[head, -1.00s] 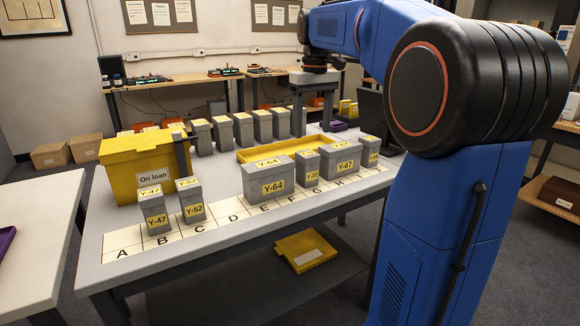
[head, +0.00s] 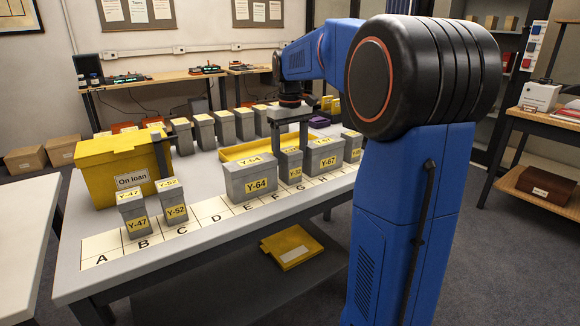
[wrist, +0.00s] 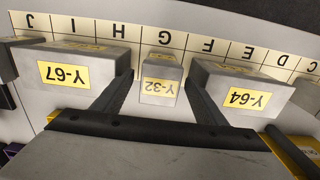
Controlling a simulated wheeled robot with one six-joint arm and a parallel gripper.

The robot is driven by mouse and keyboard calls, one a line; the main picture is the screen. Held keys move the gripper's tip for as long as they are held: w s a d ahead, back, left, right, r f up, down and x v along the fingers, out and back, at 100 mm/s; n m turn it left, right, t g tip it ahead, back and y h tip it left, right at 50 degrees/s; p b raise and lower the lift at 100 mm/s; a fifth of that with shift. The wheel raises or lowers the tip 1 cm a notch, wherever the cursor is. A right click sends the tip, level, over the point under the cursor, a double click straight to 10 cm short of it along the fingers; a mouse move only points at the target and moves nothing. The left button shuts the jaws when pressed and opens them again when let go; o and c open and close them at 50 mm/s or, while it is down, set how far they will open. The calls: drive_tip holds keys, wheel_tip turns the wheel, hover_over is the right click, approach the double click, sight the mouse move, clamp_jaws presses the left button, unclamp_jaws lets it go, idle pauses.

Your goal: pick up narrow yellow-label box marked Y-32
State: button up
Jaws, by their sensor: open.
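The narrow grey box marked Y-32 (head: 291,164) stands upright on the table, between the wider box Y-64 (head: 250,178) and the wider box Y-67 (head: 322,156). In the wrist view the Y-32 box (wrist: 161,80) appears upside down, with its yellow label facing the camera. My gripper (wrist: 158,95) is open, one finger on each side of the Y-32 box, with gaps visible. In the head view my gripper (head: 291,130) is above and around this box; its far finger is partly hidden. Nothing is held.
Y-67 (wrist: 75,75) and Y-64 (wrist: 240,92) stand close outside my fingers. Boxes Y-47 (head: 134,212) and Y-52 (head: 173,202) stand further left, before the yellow On loan bin (head: 112,170). A yellow tray (head: 245,150) lies behind.

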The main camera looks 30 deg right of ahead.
sight(290, 169)
drive_tip(key=shift+f, duration=3.15)
drive_tip(key=c, duration=1.3)
